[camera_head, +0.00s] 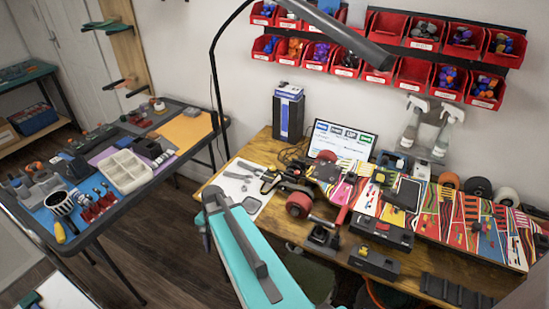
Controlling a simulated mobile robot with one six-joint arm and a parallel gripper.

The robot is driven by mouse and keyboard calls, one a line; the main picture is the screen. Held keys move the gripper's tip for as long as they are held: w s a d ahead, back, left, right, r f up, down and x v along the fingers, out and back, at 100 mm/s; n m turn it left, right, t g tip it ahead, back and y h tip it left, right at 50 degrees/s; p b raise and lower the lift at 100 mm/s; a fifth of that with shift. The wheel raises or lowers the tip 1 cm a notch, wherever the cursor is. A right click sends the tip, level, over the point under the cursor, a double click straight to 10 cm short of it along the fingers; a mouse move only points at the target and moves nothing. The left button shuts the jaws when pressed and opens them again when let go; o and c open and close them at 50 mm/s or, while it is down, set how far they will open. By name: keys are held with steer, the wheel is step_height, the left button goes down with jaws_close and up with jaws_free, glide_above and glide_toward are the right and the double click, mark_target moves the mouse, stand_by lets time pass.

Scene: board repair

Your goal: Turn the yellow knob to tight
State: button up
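I cannot pick out a yellow knob with certainty; any knob is too small or hidden here. A brightly patterned board (458,236) lies across the wooden workbench (262,147), with dark blocks and clamp-like parts along its front edge. A red wheel (298,204) sits at its left end. My teal and grey arm reaches up from the bottom middle. The dark parts at its far end look like my gripper (212,213), in front of the bench's left edge and apart from the board. I cannot tell its finger opening.
Red bins (413,72) line the wall above the bench. A screen (341,140) and spray bottles (446,130) stand at the back. A black lamp arm (343,35) hangs overhead. A second table (110,222) at left holds tools and a white tray (125,171). Floor shows between the tables.

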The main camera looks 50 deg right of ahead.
steer(key=w+d+r+m+t+p, duration=0.1)
steer(key=w+d+r+m+p, duration=0.1)
steer(key=d+r, duration=0.4)
steer(key=w+d+r+m+t+p, duration=0.1)
steer(key=w+d+r+m, duration=0.15)
steer(key=r, duration=0.45)
step_height(320, 180, up, 21)
steer(key=m+t+p, duration=0.2)
steer(key=m+t, duration=0.1)
steer(key=m, duration=1.2)
glide_above(272, 167)
steer(key=s+d, duration=0.2)
steer(key=s, duration=0.4)
steer(key=shift+a+h, duration=0.2)
steer(key=shift+h, duration=0.2)
steer(key=shift+w+f, duration=0.1)
steer(key=shift+f, duration=0.1)
steer(key=shift+p+x, duration=1.7)
steer(key=shift+x, duration=5.05)
